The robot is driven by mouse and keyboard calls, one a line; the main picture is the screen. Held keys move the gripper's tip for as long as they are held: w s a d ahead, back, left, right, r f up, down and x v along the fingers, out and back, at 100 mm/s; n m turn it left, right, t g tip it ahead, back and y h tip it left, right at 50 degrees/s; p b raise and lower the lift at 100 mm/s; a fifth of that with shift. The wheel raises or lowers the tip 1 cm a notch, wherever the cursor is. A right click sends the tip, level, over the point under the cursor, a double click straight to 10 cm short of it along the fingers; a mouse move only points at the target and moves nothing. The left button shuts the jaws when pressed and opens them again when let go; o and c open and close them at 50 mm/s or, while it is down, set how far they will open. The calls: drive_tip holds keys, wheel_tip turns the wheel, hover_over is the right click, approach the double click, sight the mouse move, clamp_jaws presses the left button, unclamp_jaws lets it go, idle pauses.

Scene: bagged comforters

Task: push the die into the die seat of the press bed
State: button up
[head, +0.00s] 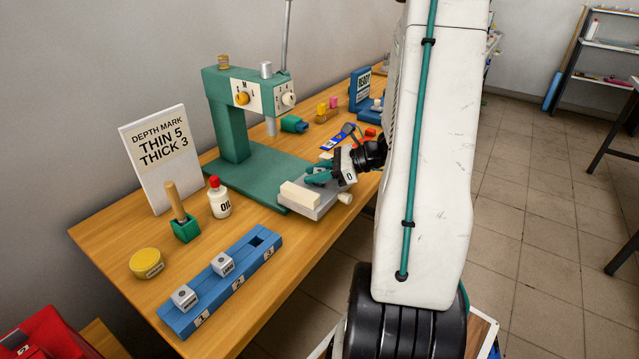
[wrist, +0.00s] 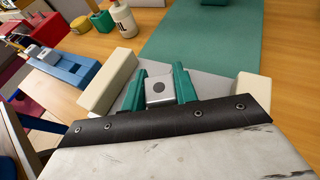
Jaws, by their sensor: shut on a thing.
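The die (wrist: 160,88) is a small silver block with a dark round spot on its upper face. In the wrist view it sits between the two teal fingers of my gripper (wrist: 161,86), which is shut on it. It is over the grey plate of the press bed (wrist: 214,87), between two cream blocks (wrist: 109,82). Whether it touches the plate or is in the seat I cannot tell; the seat is hidden. In the head view my gripper (head: 321,174) is low over the bed (head: 312,204), in front of the green press (head: 232,130).
The blue rack (head: 222,283) holds dies at 1 and 2; hole 3 is empty. An oil bottle (head: 219,199), green brush pot (head: 186,229), yellow tin (head: 146,262) and depth sign (head: 158,150) stand left of the press. Small tools and coloured blocks lie behind my gripper.

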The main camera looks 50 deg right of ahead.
drive_tip(key=shift+f, duration=0.1)
drive_tip(key=o, duration=1.8)
drive_tip(key=shift+s+a+f, duration=0.1)
drive_tip(key=shift+s+d+r, duration=0.75)
drive_tip(key=shift+s+r, duration=0.15)
drive_tip(key=shift+r, duration=0.15)
drive_tip(key=shift+s+d+r, duration=0.75)
drive_tip(key=shift+s+r, duration=0.1)
drive_tip(key=shift+r, duration=0.15)
drive_tip(key=v, duration=0.7)
drive_tip(key=shift+s+d+r, duration=0.2)
drive_tip(key=shift+s, duration=0.1)
